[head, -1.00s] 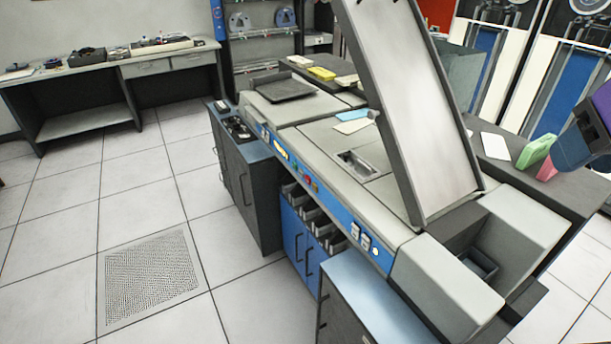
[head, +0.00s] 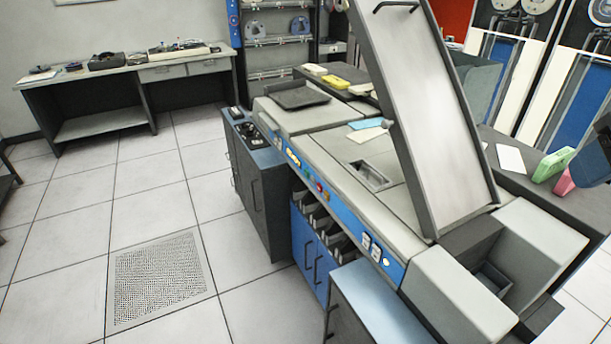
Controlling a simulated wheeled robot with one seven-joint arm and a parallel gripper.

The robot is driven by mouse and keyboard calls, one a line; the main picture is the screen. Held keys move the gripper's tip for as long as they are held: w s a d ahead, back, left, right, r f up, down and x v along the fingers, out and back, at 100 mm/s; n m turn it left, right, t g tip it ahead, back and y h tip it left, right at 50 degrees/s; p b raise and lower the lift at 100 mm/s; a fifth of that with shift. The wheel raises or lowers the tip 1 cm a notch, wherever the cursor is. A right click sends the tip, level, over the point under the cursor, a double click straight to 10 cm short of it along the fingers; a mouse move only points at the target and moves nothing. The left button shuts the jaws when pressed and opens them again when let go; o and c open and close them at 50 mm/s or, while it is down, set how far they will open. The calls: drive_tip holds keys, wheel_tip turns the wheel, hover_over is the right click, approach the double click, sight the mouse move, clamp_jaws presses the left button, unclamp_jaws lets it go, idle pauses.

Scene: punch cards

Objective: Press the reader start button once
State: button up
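The card reader is a long grey machine (head: 335,148) with a blue front strip (head: 345,213), standing in the middle of the head view. A small green button (head: 306,172) and a red button (head: 319,187) sit on that strip, left of the middle. Their labels are too small to read, so I cannot tell for certain which one is the start button. White switches (head: 371,247) sit farther right on the strip. My gripper is not in view. A dark blue part at the right edge is cut off, and nothing touches the buttons.
A tilted grey panel (head: 425,110) rises over the machine's right part. A low cabinet (head: 375,300) with a pale blue top stands in front. A dark cabinet (head: 258,185) stands at the left end. A desk (head: 110,80) is at the back left. The tiled floor at left is open.

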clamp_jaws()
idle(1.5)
